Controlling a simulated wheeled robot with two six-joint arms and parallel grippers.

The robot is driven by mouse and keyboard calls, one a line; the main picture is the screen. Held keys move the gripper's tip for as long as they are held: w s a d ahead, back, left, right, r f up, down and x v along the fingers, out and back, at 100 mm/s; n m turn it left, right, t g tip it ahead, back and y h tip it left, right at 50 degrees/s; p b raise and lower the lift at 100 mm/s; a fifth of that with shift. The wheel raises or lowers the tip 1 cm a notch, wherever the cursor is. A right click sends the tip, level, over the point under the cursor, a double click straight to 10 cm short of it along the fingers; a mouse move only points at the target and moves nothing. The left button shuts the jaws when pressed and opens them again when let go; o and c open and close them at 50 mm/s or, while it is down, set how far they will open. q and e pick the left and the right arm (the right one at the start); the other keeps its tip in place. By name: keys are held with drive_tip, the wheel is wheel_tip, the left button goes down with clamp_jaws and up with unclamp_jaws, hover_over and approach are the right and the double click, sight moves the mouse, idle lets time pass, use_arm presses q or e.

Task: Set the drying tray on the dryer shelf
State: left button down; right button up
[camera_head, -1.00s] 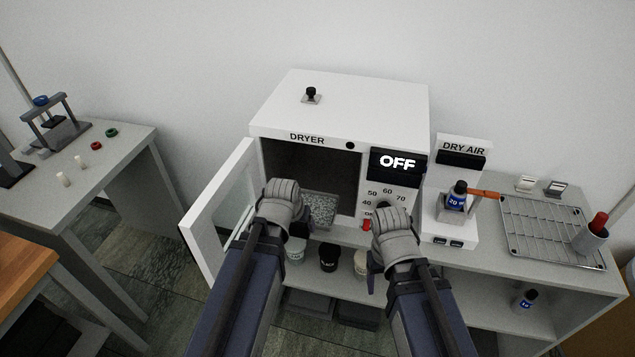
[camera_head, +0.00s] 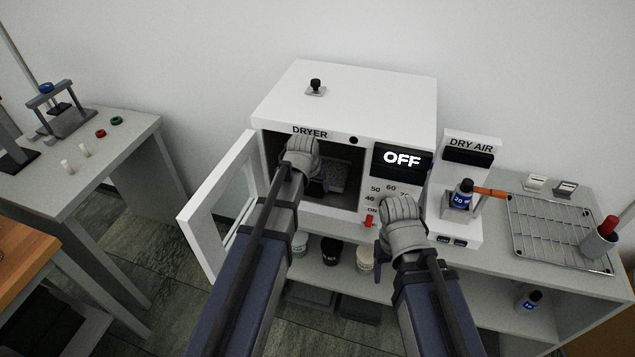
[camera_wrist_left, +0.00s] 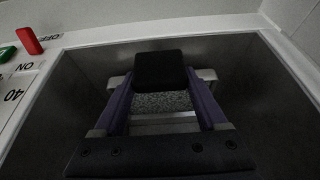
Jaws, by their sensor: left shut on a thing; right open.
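The dryer (camera_head: 345,95) is a white box with its glass-paned door (camera_head: 222,205) swung open to the left. Its display reads OFF. My left gripper (camera_head: 318,187) reaches through the opening and is shut on the drying tray (camera_head: 338,176), a small tray with a speckled grey surface. In the left wrist view, the tray (camera_wrist_left: 160,103) lies between the two purple fingers, inside the dark chamber. The hand hides part of the tray, and I cannot tell whether it touches the shelf. My right gripper (camera_head: 380,250) is open and empty in front of the control panel.
A red switch (camera_head: 369,221) sits low on the panel near my right gripper. The dry air unit (camera_head: 462,195) with a blue bottle and a wire rack (camera_head: 560,232) stand to the right. Jars (camera_head: 331,250) stand on the shelf below. A side table (camera_head: 95,185) is at left.

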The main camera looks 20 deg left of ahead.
use_arm(q)
drive_tip(key=shift+w, duration=1.25)
drive_tip(key=shift+s+f+b, duration=0.15)
drive_tip(key=shift+f+b, duration=0.6)
drive_tip(key=shift+f, duration=0.05)
drive_tip(key=shift+d+f, duration=0.1)
drive_tip(key=shift+s, duration=0.1)
unclamp_jaws()
drive_tip(key=p+v, duration=1.1)
drive_tip(key=v, duration=0.1)
drive_tip(key=shift+r, duration=0.25)
